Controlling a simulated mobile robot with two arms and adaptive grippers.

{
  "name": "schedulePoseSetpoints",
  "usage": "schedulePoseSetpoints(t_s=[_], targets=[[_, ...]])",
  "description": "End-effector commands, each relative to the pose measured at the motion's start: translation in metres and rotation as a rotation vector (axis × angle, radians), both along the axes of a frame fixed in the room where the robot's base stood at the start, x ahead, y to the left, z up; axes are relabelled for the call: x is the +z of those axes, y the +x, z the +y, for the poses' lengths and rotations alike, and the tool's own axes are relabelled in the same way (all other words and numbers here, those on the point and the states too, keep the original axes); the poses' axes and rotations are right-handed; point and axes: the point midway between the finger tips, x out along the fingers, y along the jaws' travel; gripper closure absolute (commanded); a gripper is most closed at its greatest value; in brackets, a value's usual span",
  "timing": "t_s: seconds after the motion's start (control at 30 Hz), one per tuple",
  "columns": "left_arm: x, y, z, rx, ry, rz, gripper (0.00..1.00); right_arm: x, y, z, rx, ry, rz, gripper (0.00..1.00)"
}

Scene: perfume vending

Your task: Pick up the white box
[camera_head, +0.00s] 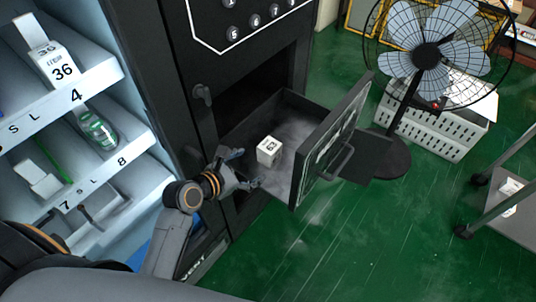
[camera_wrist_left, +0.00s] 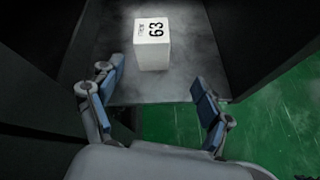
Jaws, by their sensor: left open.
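The white box (camera_head: 268,151), marked 63, stands upright inside the open drawer (camera_head: 232,137) of the black vending machine. It also shows in the left wrist view (camera_wrist_left: 153,53), just beyond my fingertips on the grey drawer floor. My left gripper (camera_head: 246,168) is open and empty at the near side of the drawer, a little to the left of the box and apart from it. In the left wrist view my left gripper (camera_wrist_left: 158,85) has its two fingers spread wide, with the box ahead between their lines. My right gripper is not in view.
The drawer's front panel (camera_head: 330,140) with its handle rises right of the box. Shelves with goods (camera_head: 75,85) stand at the left. A fan (camera_head: 425,57), a white crate (camera_head: 440,120) and a cart (camera_head: 515,200) stand right on the green floor. Floor in front is clear.

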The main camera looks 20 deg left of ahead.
Motion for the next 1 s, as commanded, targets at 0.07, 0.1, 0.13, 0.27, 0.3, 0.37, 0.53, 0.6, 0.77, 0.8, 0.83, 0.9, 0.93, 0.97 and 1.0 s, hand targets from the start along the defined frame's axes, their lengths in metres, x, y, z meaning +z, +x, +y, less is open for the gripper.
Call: schedulePoseSetpoints(t_s=[0.07,0.1,0.13,0.27,0.3,0.37,0.53,0.6,0.77,0.8,0.83,0.9,0.93,0.97,1.0], targets=[[0.009,0.009,0.005,0.073,-0.124,0.003,0.22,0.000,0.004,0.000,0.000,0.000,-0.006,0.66],[0.012,0.012,0.006,0.100,-0.176,0.006,0.22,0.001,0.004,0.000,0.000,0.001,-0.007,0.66],[0.014,0.014,0.007,0.117,-0.207,0.007,0.22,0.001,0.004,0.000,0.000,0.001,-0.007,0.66],[0.019,0.020,0.009,0.158,-0.286,0.010,0.22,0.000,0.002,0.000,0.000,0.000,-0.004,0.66],[0.018,0.023,0.009,0.161,-0.296,0.011,0.22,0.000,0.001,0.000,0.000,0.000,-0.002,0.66],[0.016,0.030,0.006,0.164,-0.302,0.012,0.22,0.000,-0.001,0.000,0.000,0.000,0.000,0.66],[0.002,0.059,-0.004,0.163,-0.299,0.012,0.22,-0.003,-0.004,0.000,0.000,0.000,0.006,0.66],[-0.003,0.070,-0.009,0.162,-0.297,0.012,0.22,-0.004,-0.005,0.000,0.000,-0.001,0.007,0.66],[-0.012,0.088,-0.016,0.163,-0.298,0.013,0.22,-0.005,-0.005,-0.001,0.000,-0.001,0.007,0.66],[-0.013,0.091,-0.017,0.163,-0.297,0.013,0.22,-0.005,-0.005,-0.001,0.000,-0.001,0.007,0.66],[-0.013,0.092,-0.017,0.163,-0.297,0.013,0.22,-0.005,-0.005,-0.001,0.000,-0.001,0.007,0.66],[-0.015,0.095,-0.018,0.163,-0.297,0.012,0.22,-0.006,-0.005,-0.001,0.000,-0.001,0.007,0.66],[-0.016,0.097,-0.019,0.163,-0.296,0.012,0.22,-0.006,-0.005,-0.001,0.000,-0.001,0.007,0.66],[-0.018,0.099,-0.021,0.162,-0.296,0.013,0.22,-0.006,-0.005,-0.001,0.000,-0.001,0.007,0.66],[-0.021,0.103,-0.023,0.161,-0.294,0.013,0.22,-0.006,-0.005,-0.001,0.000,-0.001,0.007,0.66]])
